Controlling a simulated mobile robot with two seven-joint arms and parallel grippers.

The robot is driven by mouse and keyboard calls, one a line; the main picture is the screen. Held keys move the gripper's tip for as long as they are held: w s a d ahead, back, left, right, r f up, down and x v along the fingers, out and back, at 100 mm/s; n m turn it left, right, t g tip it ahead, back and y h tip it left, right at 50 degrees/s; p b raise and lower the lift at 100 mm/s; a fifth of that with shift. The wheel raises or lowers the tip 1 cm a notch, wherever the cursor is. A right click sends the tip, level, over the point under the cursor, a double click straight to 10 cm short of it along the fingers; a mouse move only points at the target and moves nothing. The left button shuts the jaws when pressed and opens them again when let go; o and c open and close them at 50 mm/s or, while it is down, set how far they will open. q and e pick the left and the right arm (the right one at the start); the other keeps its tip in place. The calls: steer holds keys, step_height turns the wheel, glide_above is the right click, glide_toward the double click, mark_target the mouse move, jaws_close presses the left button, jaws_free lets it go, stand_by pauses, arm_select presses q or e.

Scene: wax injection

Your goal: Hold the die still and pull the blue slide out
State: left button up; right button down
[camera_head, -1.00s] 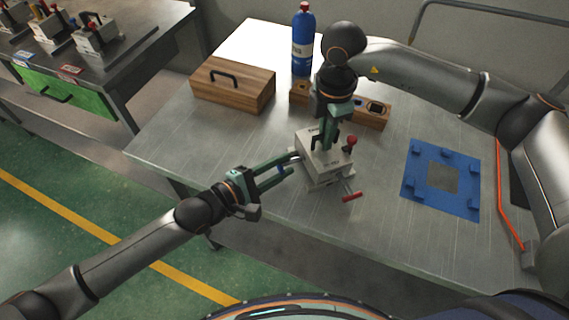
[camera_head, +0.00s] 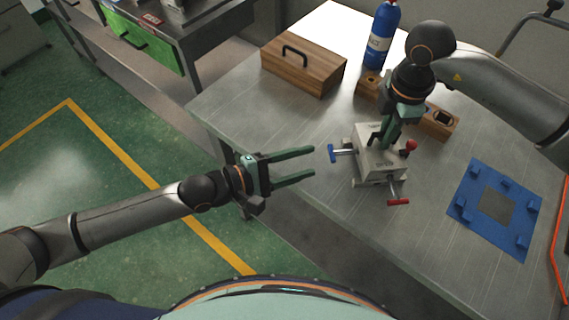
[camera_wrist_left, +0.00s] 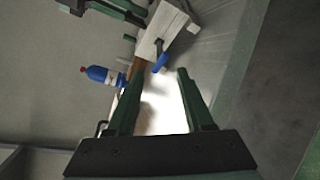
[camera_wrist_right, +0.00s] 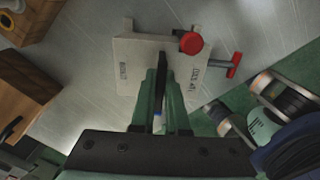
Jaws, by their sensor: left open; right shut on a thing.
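The left wrist view shows the blue handle (camera_wrist_left: 160,63) beyond the fingertips.
A wooden box (camera_head: 303,68) with a black handle and a blue bottle (camera_head: 381,38) stand at the back. A wooden block with holes (camera_head: 437,126) lies behind the die. A blue square frame (camera_head: 465,204) lies at right. The table's front is clear.

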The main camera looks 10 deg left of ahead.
arm_select(q)
steer(key=shift+v, duration=2.2)
arm_select(e)
steer(key=shift+d, duration=0.2)
steer(key=c, duration=0.8)
jaws_free()
steer(key=shift+a, duration=0.1)
steer(key=shift+c, duration=0.2)
